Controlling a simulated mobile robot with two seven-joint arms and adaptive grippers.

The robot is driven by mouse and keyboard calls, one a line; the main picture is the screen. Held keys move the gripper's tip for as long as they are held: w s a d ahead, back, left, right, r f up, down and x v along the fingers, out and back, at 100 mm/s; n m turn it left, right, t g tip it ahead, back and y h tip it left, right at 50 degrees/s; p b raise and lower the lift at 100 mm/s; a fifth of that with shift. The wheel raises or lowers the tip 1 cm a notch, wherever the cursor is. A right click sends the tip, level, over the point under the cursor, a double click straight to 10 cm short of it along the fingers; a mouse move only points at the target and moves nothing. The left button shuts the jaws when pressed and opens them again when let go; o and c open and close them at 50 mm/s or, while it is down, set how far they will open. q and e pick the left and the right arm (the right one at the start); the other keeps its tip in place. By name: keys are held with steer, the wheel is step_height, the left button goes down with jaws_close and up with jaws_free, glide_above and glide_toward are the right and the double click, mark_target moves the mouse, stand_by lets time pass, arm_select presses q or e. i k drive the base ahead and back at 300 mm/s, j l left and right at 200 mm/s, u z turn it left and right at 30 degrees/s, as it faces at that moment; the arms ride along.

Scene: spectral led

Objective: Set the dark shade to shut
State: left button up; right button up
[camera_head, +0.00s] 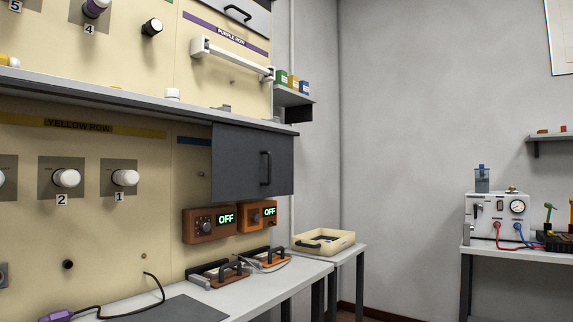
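A dark grey shade (237,162) with a black vertical handle (265,168) is just under the grey shelf, at the right end of the cream panel. It covers the upper part of the wall to the right of a blue strip (194,140); the wall behind it is hidden. I cannot tell whether it counts as open or shut. Neither of my grippers is in view.
Two orange-brown boxes (211,224) reading OFF sit below the shade. Black-handled devices (220,272) lie on the bench (190,300). The shelf edge (150,103) juts out above. A cream tray (324,241) stands at right. White knobs (67,178) line the panel.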

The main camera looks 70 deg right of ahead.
mark_target(246, 164)
steer(key=j+z, duration=0.1)
steer(key=z, duration=1.6)
